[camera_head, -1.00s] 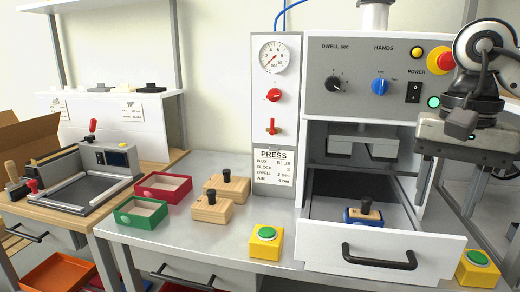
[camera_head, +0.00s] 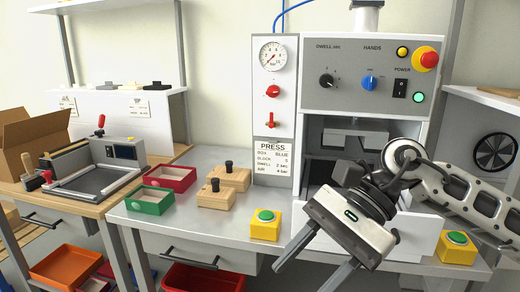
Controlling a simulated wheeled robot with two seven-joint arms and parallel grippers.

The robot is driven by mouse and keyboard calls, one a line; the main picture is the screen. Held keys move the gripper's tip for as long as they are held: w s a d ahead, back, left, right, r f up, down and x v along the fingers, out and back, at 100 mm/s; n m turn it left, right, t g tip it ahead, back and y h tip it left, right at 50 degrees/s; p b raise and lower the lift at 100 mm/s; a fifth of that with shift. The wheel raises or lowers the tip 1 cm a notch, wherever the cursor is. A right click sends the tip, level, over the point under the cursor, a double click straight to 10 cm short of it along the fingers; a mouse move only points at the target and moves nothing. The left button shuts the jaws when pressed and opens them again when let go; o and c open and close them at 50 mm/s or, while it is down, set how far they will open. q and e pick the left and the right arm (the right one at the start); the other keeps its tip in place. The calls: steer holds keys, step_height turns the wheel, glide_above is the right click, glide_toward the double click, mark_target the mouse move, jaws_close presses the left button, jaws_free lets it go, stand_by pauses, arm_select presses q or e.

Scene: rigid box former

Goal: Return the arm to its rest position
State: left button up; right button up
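My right arm comes in from the right across the front of the press. Its gripper (camera_head: 315,272) hangs in front of the press drawer (camera_head: 421,238), with its two fingers spread apart and pointing down to the left. Nothing shows between the fingers. The gripper and arm hide most of the drawer, its handle and whatever lies in it. My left gripper is not in view.
Green-topped buttons stand left (camera_head: 265,225) and right (camera_head: 456,248) of the drawer. On the table to the left are wooden blocks (camera_head: 216,195), a red box (camera_head: 169,178) and a green box (camera_head: 150,200). A heater-like machine (camera_head: 120,152) stands farther left.

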steer(key=s+a+r+m+g+y, duration=0.1)
steer(key=s+a+r+m+y, duration=0.2)
steer(key=a+m+y, duration=0.65)
steer(key=w+d+f+n+t+h, duration=0.45)
steer(key=f+n+t, duration=0.25)
steer(key=n+t, duration=0.75)
steer(key=w+d+f+n+t+h, duration=0.45)
steer(key=n+t, duration=0.45)
steer(key=n, duration=1)
steer(key=s+d+f+m+g+h, duration=0.3)
steer(key=s+f+m, duration=0.3)
steer(key=f, duration=0.5)
steer(key=s+d+f+m+g+h, duration=0.3)
steer(key=s+f+m, duration=0.4)
steer(key=f, duration=0.4)
steer(key=shift+d+g, duration=0.65)
steer(key=shift+d, duration=0.55)
steer(key=shift+s, duration=0.1)
